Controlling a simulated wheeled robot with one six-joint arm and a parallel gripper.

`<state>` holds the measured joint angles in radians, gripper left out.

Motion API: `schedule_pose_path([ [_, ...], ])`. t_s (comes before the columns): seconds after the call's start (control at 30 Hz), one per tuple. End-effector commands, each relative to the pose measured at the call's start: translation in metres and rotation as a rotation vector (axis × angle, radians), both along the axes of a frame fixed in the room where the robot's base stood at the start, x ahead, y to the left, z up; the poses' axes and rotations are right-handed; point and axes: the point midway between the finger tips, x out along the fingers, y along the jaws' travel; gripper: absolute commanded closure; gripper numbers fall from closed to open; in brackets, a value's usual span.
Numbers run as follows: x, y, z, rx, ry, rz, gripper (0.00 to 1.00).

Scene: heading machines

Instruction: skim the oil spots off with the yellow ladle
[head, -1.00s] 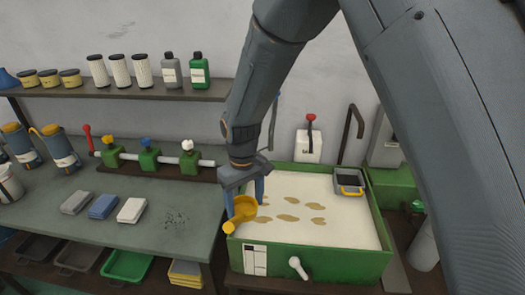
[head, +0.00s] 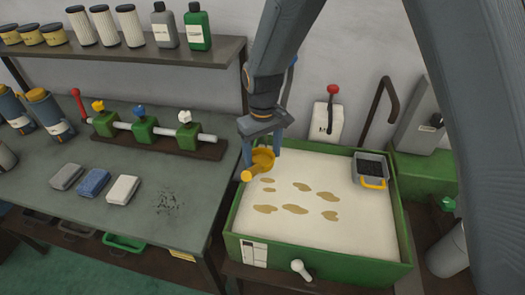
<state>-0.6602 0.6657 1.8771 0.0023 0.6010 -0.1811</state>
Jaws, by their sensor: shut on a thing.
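The yellow ladle (head: 263,160) is in my gripper (head: 262,151), at the back left corner of the green tank (head: 320,257). My gripper is shut on the ladle; the fingers partly hide behind it. The ladle's short end points down and left, over the tank's left edge. Several brown oil spots (head: 295,209) float on the cream liquid (head: 355,231), to the right of and below the ladle in the picture. I cannot tell whether the ladle touches the liquid.
A grey box with a yellow handle (head: 372,169) hangs inside the tank's back right corner. The workbench (head: 120,217) at left holds a valve manifold (head: 145,130) and three blocks (head: 93,182). A white tap (head: 301,268) juts from the tank's front.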

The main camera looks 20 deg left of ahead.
Motion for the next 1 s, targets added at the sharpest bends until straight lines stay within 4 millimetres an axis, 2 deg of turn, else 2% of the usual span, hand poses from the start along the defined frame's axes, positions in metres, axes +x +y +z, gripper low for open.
schedule_pose_path([
  [1.0,-0.001,0.002,-0.066,0.0,0.0,0.004,0.51],
])
